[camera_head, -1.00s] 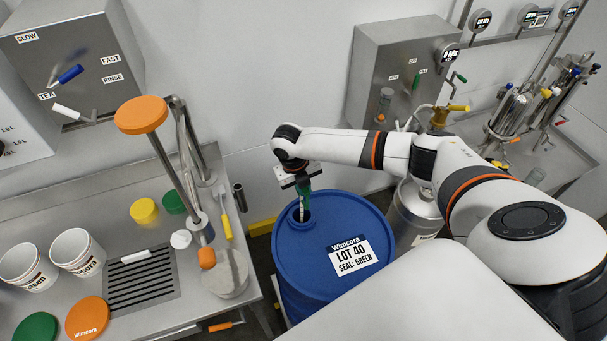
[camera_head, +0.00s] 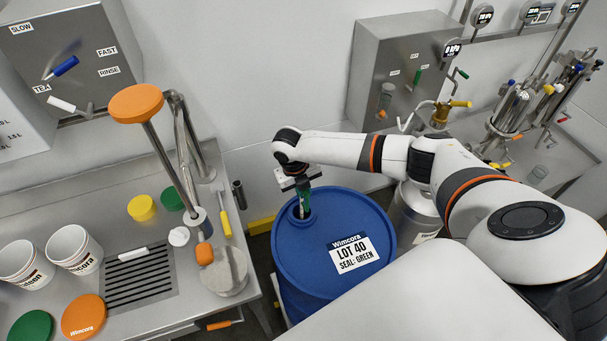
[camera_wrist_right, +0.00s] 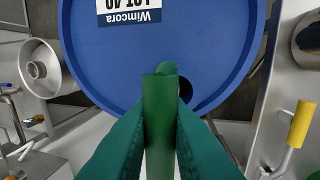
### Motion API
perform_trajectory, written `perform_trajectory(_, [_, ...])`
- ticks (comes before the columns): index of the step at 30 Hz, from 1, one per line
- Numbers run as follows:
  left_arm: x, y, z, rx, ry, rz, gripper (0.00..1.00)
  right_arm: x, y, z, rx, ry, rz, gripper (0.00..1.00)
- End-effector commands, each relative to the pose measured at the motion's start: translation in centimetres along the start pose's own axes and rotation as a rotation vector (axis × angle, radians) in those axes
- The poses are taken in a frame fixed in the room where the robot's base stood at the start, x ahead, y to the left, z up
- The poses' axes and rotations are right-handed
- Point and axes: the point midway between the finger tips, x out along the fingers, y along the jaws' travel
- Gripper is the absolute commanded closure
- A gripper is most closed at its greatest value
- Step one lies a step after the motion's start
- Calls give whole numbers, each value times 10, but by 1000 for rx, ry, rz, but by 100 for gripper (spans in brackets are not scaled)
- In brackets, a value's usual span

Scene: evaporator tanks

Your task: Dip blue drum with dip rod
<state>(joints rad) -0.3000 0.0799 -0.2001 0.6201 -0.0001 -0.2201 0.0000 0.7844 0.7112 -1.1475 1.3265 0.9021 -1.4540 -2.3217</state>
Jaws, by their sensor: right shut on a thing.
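The blue drum (camera_head: 318,282) stands between the left counter and the wall, with a white "LOT 40 SEAL: GREEN" label (camera_head: 354,253) on its lid. Its open bung hole (camera_head: 303,214) is near the lid's back left edge. My right gripper (camera_head: 303,187) is above this hole, shut on the green-handled dip rod (camera_wrist_right: 160,110). In the head view the rod hangs upright with its lower part at the hole. In the right wrist view the green handle covers part of the hole, so how deep the rod sits is hidden. My left gripper is not in view.
A steel counter (camera_head: 224,303) at left holds white buckets (camera_head: 74,249), coloured lids and a drain grate (camera_head: 138,276). An orange-topped stand (camera_head: 136,103) rises beside the drum. A metal keg (camera_head: 413,215) stands close behind the drum at right.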

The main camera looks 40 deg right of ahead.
Motion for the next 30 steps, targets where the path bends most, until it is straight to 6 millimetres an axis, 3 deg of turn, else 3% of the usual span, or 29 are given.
perform_trajectory(30, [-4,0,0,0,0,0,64,0,0,0,0,1,0,100])
